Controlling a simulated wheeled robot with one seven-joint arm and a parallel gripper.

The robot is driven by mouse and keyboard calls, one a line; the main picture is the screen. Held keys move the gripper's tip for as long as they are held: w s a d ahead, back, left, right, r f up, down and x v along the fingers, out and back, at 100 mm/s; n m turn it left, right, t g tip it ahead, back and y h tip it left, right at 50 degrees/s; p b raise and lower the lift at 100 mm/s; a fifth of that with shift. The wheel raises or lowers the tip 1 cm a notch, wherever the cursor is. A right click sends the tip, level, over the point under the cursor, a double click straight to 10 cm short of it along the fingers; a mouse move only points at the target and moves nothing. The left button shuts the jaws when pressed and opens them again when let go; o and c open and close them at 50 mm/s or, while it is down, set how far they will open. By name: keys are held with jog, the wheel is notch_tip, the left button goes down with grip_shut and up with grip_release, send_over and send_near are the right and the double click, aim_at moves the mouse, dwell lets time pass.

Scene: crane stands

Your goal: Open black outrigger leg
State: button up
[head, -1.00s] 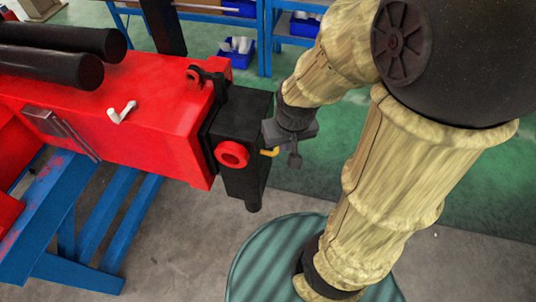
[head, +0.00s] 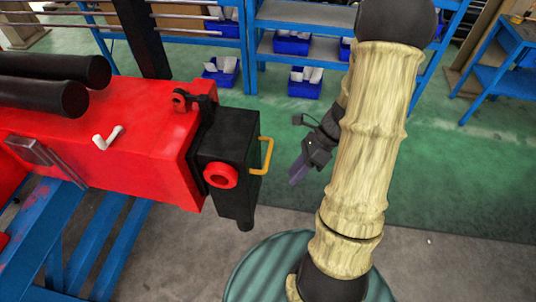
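The black outrigger leg (head: 230,165) is a dark upright block at the right end of the red crane beam (head: 120,150). It hangs vertically, with a short round foot at its lower end. A yellow handle (head: 268,156) sticks out from its right side, and a red round cap (head: 221,175) sits on its front. My gripper (head: 298,172) is to the right of the handle, apart from it with a clear gap. Its fingers point down and left. They look thin and overlap from this angle, so their opening does not show. My arm hides part of the gripper's wrist.
A blue trestle (head: 105,250) supports the red beam at the lower left. Blue shelving with bins (head: 305,82) stands behind. The green floor (head: 470,165) to the right is open.

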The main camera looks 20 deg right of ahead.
aim_at(268, 153)
jog(key=w+d+f+m+t+y, duration=0.1)
jog(key=d+m+t, duration=0.3)
jog(key=m, duration=0.5)
jog(key=w+d+f+m+t+y, duration=0.2)
jog(key=w+d+m+t+y, duration=0.1)
jog(key=d+m, duration=0.4)
jog(key=m+t+y, duration=0.1)
jog(key=m+t, duration=0.1)
jog(key=shift+f+m+t+y, duration=0.3)
jog(key=p+x, duration=0.6)
jog(key=x, duration=1.1)
jog(key=shift+w+a, duration=0.15)
jog(key=shift+c, duration=0.2)
grip_shut()
